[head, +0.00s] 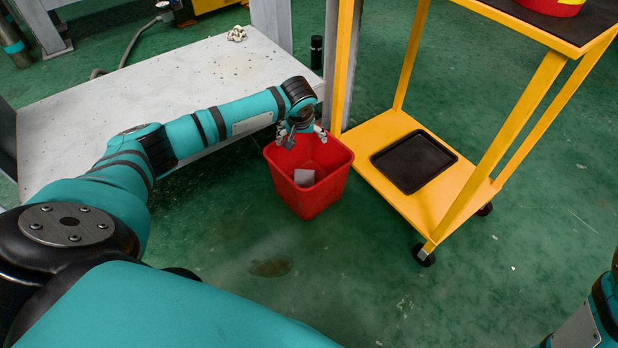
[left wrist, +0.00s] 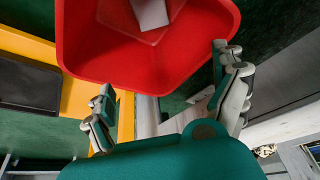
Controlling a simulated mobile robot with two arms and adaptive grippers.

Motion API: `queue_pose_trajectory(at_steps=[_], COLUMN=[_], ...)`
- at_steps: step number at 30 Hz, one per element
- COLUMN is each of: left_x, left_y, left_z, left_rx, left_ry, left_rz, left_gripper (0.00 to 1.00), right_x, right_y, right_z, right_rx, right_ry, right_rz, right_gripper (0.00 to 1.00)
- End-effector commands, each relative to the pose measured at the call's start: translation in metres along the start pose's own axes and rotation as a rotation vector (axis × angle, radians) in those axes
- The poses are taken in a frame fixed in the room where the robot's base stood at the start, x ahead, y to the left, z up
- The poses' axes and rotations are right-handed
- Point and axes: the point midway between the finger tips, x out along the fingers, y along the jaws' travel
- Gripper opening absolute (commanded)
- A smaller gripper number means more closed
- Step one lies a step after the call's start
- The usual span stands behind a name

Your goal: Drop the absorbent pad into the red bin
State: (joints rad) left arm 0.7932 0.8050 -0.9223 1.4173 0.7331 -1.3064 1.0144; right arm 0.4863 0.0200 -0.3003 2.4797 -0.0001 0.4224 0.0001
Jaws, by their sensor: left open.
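The red bin (head: 322,193) stands on the green floor between the low grey table and the yellow cart. It also shows in the left wrist view (left wrist: 140,65). A flat whitish pad (head: 304,177) lies inside the bin, low down near its bottom; it also shows in the left wrist view (left wrist: 150,12). My left gripper (head: 305,138) is above the far rim of the bin, open and empty, with its fingers spread wide in the left wrist view (left wrist: 165,100). My right gripper is not in view; only part of my right arm shows at the lower right.
The low grey table (head: 130,85) is at the left, with a small pale clump (head: 237,33) on it. The yellow cart (head: 440,205) at the right holds a black tray (head: 414,161) on its lower shelf. A dark cylinder (head: 316,52) stands behind.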

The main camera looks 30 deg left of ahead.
Motion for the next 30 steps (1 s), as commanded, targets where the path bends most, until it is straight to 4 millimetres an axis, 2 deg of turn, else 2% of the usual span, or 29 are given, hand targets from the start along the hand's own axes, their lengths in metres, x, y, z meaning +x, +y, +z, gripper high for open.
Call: queue_pose_trajectory(at_steps=[5,18,24,30], left_x=[-0.015,-0.101,-0.118,-0.12], left_y=[0.0,0.0,0.0,0.0], left_z=[-0.001,-0.001,0.0,0.0], left_rx=[0.0,0.0,0.0,0.0], left_ry=[0.001,0.002,0.001,0.0], left_rz=[0.002,0.001,0.001,0.0], left_gripper=[0.96,0.96,0.96,0.96], right_x=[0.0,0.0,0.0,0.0], right_y=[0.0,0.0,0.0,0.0], right_z=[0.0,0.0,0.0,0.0], right_rx=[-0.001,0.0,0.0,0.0], right_ry=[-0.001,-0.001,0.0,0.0], right_rz=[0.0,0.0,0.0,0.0], right_gripper=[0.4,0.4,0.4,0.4])
